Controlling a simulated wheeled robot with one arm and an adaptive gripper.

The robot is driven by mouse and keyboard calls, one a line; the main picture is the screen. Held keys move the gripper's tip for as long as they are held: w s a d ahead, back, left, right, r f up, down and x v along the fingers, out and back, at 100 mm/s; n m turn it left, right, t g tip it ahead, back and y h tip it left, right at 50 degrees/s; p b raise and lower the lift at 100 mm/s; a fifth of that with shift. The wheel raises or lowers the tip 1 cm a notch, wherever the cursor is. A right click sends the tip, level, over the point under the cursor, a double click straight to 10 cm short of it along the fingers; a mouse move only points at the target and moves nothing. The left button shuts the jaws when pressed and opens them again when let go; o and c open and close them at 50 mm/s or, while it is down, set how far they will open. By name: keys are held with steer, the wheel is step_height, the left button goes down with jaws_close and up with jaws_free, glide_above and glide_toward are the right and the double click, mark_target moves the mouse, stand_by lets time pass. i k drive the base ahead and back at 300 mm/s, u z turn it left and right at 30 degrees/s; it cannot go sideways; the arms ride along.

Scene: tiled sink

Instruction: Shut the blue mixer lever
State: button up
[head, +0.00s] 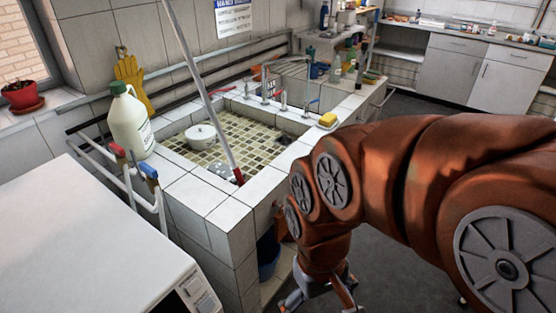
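A small blue lever (313,101) sits on a low metal tap (306,110) at the far right corner of the tiled sink (225,205). It is too small to tell how far it is turned. A larger blue handle (149,169) tops a white pipe at the sink's left side, beside a red handle (117,151). My gripper (318,302) hangs low at the bottom edge, right of the sink's front wall and well apart from both blue parts. Its fingers are spread, with nothing visible between them; the tips are partly cut off by the frame.
A white jug (130,122) and a yellow sponge (327,119) stand on the sink rim. A white appliance (90,245) fills the lower left. Open floor lies right.

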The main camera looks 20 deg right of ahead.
mark_target(307, 103)
steer(key=u, duration=0.05)
steer(key=k, duration=0.4)
steer(key=z, duration=0.9)
steer(key=i, duration=1.4)
steer(key=u, duration=0.85)
